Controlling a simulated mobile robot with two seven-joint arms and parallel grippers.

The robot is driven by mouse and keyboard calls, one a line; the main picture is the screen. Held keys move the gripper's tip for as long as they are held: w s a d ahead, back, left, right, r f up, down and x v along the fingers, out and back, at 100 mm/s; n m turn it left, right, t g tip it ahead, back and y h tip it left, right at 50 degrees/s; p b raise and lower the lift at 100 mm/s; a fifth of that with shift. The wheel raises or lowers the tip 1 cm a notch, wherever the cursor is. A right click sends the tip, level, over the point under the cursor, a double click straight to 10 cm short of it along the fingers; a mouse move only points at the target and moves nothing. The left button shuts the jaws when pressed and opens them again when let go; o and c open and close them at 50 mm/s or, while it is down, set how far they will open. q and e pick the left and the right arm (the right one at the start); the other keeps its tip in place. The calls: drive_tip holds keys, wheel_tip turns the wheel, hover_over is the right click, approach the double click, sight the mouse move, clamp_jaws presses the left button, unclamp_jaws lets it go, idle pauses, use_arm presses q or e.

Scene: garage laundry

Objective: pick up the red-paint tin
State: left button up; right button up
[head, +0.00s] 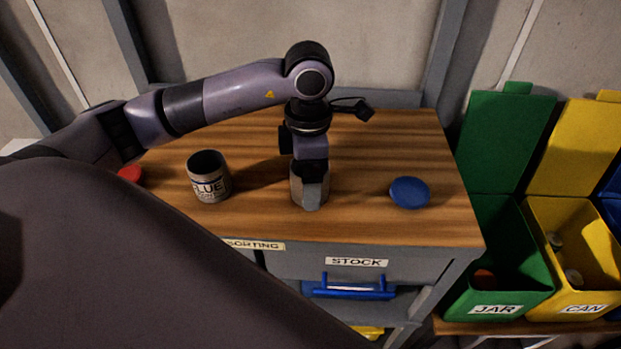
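A grey tin (296,188) stands at the middle of the wooden worktop. My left gripper (312,188) points straight down over it, with one finger in front of its near side. The far finger is hidden, so I cannot tell whether the gripper grips the tin or only surrounds it. The tin's label is covered and its paint colour cannot be read. Another grey tin (208,180), open on top and labelled BLUE, stands to its left. My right gripper is not in view.
A blue lid (410,193) lies on the worktop (385,150) at the right, and a red round thing (130,174) at the left, partly hidden by my arm. A green JAR bin (500,220) and yellow CAN bin (575,225) stand right. A blue-handled STOCK drawer (357,262) is below.

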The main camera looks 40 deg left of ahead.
use_arm(q)
drive_tip(key=shift+f, duration=0.95)
drive_tip(key=shift+c, duration=0.3)
drive_tip(key=c, duration=1)
drive_tip(key=shift+w, duration=0.1)
drive_tip(key=shift+c, duration=0.8)
drive_tip(key=shift+r, duration=0.1)
